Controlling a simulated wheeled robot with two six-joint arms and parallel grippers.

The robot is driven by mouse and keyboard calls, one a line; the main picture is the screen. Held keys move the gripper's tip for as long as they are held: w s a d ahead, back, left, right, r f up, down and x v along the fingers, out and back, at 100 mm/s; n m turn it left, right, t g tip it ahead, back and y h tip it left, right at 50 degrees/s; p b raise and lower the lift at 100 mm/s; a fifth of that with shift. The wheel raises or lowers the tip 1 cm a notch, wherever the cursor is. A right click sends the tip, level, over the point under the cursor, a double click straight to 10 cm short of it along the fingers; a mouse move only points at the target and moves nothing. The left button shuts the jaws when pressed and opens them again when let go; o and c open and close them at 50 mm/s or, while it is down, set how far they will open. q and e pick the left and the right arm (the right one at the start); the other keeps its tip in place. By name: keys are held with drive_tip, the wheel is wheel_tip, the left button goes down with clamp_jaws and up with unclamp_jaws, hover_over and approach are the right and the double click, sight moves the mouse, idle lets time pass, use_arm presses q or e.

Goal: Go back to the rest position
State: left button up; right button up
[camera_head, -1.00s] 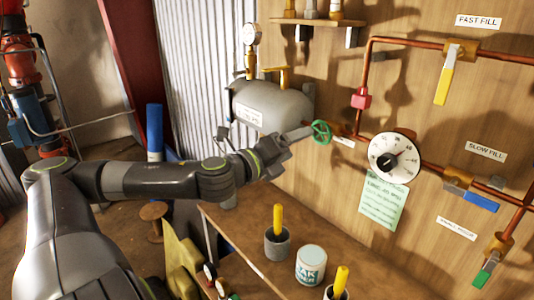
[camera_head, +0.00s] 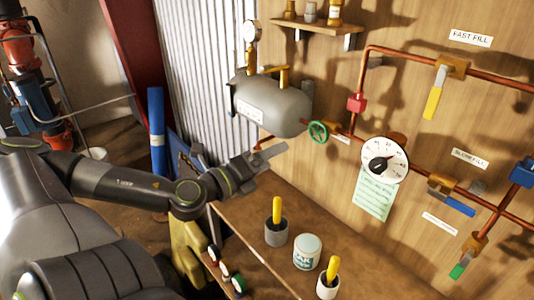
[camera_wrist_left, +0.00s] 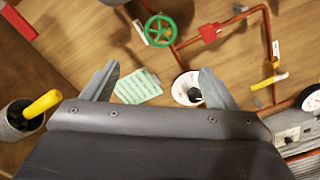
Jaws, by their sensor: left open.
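My left gripper (camera_head: 268,152) is open and empty in the head view, held above the back left of the wooden bench, below the grey tank (camera_head: 270,105). The green handwheel (camera_head: 318,131) is to its upper right, apart from it. In the left wrist view, the two fingers of my left gripper (camera_wrist_left: 153,88) stand wide apart, with the green handwheel (camera_wrist_left: 160,30) beyond them and nothing between them. My right gripper is not in view.
A round dial (camera_head: 385,160) and copper pipes with a yellow-handled valve (camera_head: 435,92) and a blue-handled valve (camera_head: 458,206) are on the wooden wall. A white can (camera_head: 307,252) and two pots with yellow handles (camera_head: 277,232) stand on the bench (camera_head: 255,258).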

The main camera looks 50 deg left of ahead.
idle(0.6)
